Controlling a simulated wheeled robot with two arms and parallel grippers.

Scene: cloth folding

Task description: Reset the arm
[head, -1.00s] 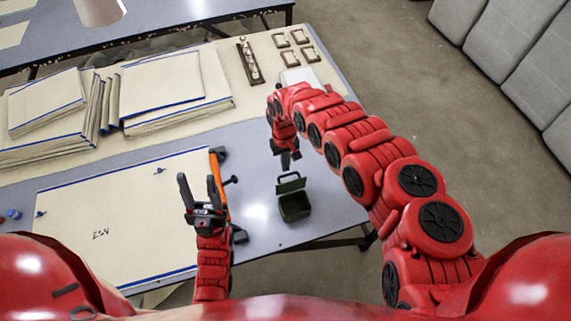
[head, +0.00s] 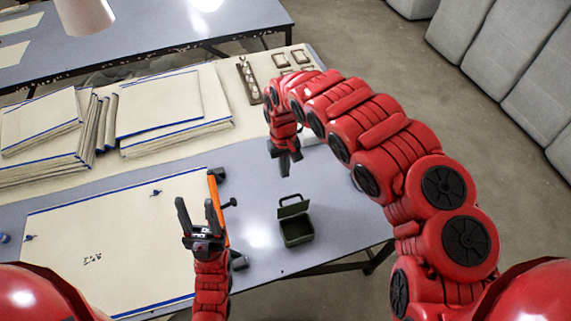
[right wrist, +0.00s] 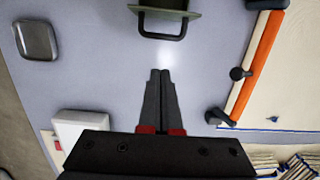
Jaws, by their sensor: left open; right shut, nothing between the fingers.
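My right gripper (head: 284,166) hangs fingers-down above the grey table, behind the green box, at the end of the raised red right arm. In the right wrist view its fingers (right wrist: 160,72) are together with nothing between them. My left gripper (head: 199,212) points up and away in the head view, its two dark fingers spread and empty. It appears beside the orange-handled tool (head: 218,203). A cream cloth (head: 110,240) with blue edges lies flat at the left, with small blue pieces on it.
The green box (head: 297,231) stands open on the table (head: 262,258) near its right edge; its handle (right wrist: 163,20) shows in the right wrist view. Folded cloth stacks (head: 170,110) lie at the back left. The table around the box is clear.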

